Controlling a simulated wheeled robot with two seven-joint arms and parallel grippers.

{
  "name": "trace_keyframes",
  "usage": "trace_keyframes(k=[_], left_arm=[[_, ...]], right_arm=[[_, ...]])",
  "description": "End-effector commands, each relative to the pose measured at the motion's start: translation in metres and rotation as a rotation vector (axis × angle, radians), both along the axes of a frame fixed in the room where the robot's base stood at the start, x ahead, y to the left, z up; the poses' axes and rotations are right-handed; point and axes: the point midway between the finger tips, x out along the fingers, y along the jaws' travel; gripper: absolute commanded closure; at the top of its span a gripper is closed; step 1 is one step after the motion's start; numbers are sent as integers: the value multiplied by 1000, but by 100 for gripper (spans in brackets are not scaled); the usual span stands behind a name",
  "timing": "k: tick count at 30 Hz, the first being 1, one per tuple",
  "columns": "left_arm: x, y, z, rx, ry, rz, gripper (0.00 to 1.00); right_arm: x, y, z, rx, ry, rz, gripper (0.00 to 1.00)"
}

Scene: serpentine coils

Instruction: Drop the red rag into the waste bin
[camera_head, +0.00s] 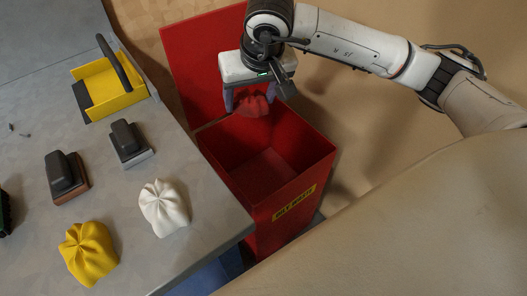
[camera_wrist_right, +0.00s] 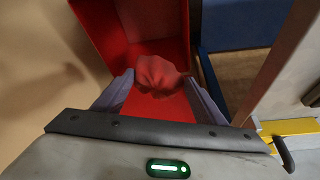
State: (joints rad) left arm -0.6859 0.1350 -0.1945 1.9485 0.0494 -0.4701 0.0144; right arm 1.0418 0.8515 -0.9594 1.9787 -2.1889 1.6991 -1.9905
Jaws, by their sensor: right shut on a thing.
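The red rag (camera_head: 253,106) is a crumpled bunch held by my right gripper (camera_head: 250,98), which is shut on it. The rag hangs over the back part of the open red waste bin (camera_head: 318,160), which has a yellow label on its front. In the right wrist view the rag (camera_wrist_right: 158,75) sits between the two fingers of the gripper (camera_wrist_right: 158,85), with the bin's red inside (camera_wrist_right: 150,20) below it. The bin's red lid (camera_head: 190,70) stands raised behind. The bin's floor shows no object on the part I can see. My left gripper is not in view.
A grey table (camera_head: 200,262) stands left of the bin. It carries a white rag (camera_head: 163,207), a yellow rag (camera_head: 88,252), two dark-handled blocks (camera_head: 66,177) (camera_head: 129,143) and a yellow carrier (camera_head: 112,88) with a dark handle. Bare tan floor lies right of the bin.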

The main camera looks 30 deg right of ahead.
Motion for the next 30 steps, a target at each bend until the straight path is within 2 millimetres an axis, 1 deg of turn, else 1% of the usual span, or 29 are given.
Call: trace_keyframes(k=[1, 3, 6, 9, 12, 15, 20, 25, 30], left_arm=[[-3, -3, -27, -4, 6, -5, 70], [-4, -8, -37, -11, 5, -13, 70], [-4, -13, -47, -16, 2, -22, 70], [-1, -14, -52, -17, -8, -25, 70], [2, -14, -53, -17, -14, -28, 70], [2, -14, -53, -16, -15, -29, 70], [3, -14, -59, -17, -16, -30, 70], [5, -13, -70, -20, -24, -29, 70], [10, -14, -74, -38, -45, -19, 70]], right_arm=[[13, -14, -38, 3, 5, -57, 56], [27, -32, -64, 0, 8, -124, 56], [42, -56, -95, -6, 10, -205, 56], [51, -75, -117, -14, 16, -264, 56], [55, -86, -129, -20, 19, -296, 56], [56, -91, -135, -23, 21, -310, 56], [56, -91, -144, -23, 22, -311, 56], [56, -91, -163, -24, 23, -311, 56], [56, -91, -184, -23, 23, -310, 56]])
